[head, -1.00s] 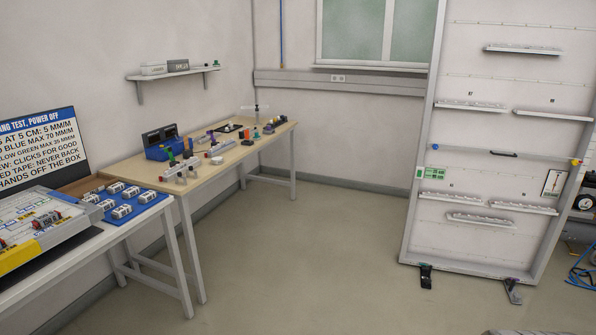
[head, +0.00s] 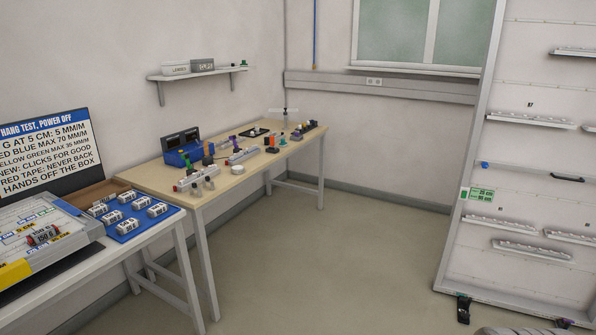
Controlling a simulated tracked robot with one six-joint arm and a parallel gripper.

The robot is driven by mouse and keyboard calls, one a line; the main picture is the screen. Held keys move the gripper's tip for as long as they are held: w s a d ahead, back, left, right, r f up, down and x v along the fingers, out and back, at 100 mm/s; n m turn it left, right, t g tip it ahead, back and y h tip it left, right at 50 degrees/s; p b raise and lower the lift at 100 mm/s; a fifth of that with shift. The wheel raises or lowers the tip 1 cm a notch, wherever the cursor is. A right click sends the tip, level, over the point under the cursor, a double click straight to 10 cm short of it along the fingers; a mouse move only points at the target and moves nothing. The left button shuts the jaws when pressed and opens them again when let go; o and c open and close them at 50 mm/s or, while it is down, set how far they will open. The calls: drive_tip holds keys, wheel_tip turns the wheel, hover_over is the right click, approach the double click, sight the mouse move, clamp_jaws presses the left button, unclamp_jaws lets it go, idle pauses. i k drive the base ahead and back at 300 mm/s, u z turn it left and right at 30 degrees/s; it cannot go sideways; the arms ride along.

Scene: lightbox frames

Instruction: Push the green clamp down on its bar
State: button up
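A small green upright piece (head: 186,163), which looks like the green clamp, stands on the wooden table. It rises by the left end of a pale bar (head: 189,182) with a red end. It is too small to tell how high it sits on its bar or whether it touches it. A brown upright piece (head: 208,156) stands just right of it, and a purple one (head: 233,142) stands by a second pale bar (head: 241,156). My gripper is not in view.
The wooden table (head: 228,178) also holds a blue box (head: 188,152) and small tools. A white table with a blue mat (head: 128,220), several labelled blocks and a sign board (head: 45,150) stands at left. A tall rack (head: 530,160) stands right. The floor (head: 320,270) between is clear.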

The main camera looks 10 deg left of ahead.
sight(185, 158)
drive_tip(key=u, duration=0.15)
drive_tip(key=i, duration=0.8)
drive_tip(key=u, duration=0.45)
drive_tip(key=i, duration=0.9)
drive_tip(key=u, duration=0.6)
drive_tip(key=i, duration=0.75)
drive_tip(key=u, duration=0.8)
drive_tip(key=i, duration=0.5)
drive_tip(key=u, duration=0.8)
drive_tip(key=i, duration=0.7)
drive_tip(key=u, duration=0.4)
